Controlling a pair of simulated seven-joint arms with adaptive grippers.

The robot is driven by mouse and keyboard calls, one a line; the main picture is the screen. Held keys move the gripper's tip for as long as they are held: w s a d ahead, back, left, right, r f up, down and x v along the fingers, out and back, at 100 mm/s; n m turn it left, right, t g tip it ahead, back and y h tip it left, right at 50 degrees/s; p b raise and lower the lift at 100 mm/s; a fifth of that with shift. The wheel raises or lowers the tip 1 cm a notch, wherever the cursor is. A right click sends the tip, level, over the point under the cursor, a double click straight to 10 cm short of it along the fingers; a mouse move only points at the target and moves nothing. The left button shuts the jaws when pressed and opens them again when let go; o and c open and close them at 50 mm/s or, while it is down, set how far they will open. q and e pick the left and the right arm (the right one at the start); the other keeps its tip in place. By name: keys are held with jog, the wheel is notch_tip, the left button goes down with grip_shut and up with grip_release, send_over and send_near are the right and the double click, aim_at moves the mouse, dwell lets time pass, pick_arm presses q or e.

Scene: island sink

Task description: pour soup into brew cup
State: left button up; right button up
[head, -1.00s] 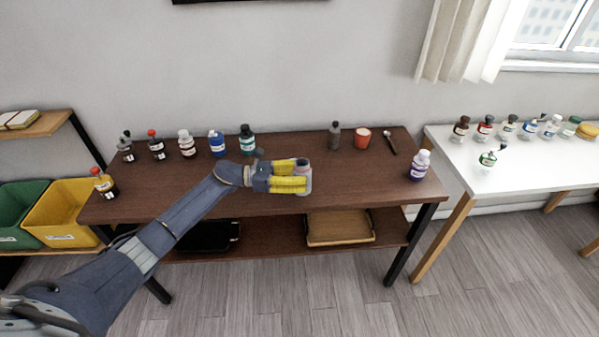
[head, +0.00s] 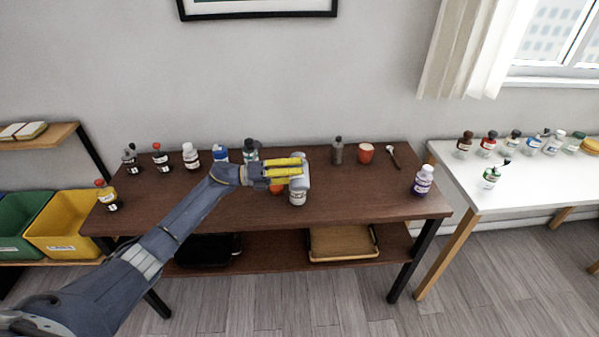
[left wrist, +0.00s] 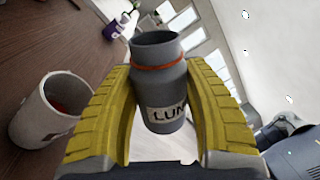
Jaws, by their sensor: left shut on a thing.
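My left gripper (head: 290,170) is shut on a grey container (head: 304,172). In the left wrist view, this container (left wrist: 160,85) has an orange-red ring below its open mouth and a white label reading "LUN". A finger covers the rest of the label. It is held between the yellow fingers, its axis leaning relative to a pale cup (left wrist: 25,125). This cup has a dark label and something red inside. It stands on the table beside and apart from the container. In the head view the fingers hide much of this area. My right gripper is not in view.
A purple-labelled bottle (head: 423,181) stands at the right end. Several bottles line the back left. The table's (head: 350,200) front right is clear.

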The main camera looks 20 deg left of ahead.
aim_at(299, 154)
pick_arm(q)
notch_tip(299, 154, up, 3)
jog(key=n, duration=0.5)
jog(key=shift+w+f+n+t, duration=0.1)
jog(key=shift+f+n+t, duration=0.1)
jog(key=shift+n+t, duration=0.1)
jog(key=n, duration=0.2)
jog(key=w+r+n, duration=0.1)
jog(key=n, duration=0.1)
jog(key=r+n+t, duration=0.1)
jog(key=n, duration=0.1)
jog(key=shift+w+a+r+n+y, duration=0.2)
jog(key=shift+a+n+y, duration=0.1)
jog(key=shift+n, duration=0.1)
dwell(1.4)
